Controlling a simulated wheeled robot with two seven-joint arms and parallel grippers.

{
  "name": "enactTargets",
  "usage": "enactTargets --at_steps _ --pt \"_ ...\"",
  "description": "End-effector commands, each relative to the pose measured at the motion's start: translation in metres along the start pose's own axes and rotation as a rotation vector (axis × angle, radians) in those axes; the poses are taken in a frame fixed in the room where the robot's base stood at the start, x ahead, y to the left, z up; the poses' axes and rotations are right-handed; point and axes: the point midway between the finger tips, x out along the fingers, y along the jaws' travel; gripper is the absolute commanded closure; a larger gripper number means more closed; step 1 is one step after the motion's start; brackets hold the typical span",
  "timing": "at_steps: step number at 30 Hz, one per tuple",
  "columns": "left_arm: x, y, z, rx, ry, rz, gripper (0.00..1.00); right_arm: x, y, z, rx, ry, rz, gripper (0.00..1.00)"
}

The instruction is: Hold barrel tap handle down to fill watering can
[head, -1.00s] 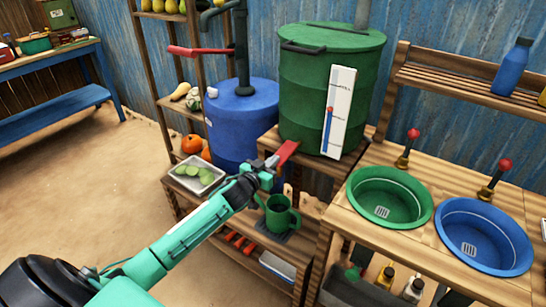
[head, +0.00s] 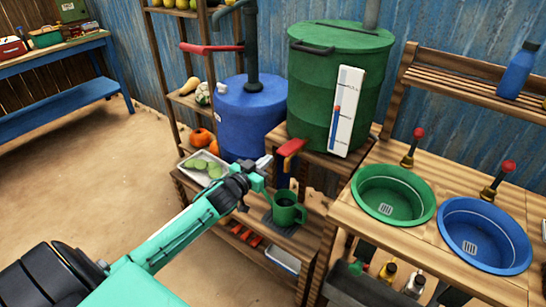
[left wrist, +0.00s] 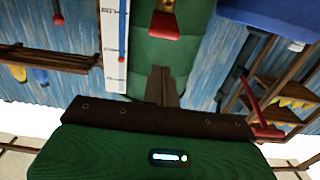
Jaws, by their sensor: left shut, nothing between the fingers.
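The green barrel (head: 308,85) stands on a wooden stand, with its red tap handle (head: 291,147) at its lower front. The handle also shows in the left wrist view (left wrist: 165,23), beyond the fingertips. The green watering can (head: 286,213) stands upright on the lower shelf under the tap. My left gripper (head: 265,161) is shut and empty, just left of the handle and apart from it. Its fingers show in the left wrist view (left wrist: 161,72). A dark blue patch shows below the handle; I cannot tell whether it is water. My right gripper is out of view.
A white gauge (head: 348,100) with a blue column is on the barrel. A green basin (head: 395,195) and a blue basin (head: 485,237) sit in the right counter.

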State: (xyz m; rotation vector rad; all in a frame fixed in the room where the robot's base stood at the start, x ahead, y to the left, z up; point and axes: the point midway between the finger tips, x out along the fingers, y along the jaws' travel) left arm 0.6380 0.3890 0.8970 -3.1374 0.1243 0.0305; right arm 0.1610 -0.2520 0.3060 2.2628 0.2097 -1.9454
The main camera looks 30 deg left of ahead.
Motion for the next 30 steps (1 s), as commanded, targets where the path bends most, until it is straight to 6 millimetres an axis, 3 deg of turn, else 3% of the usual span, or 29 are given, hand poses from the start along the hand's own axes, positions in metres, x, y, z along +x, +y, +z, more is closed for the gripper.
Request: enactTargets --at_steps 9,30 --pt "-0.023 0.000 -0.001 -0.001 0.000 0.000 1.00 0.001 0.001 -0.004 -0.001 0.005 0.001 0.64" --pt "-0.024 0.000 -0.002 -0.001 0.000 0.000 1.00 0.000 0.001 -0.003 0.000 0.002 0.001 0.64"
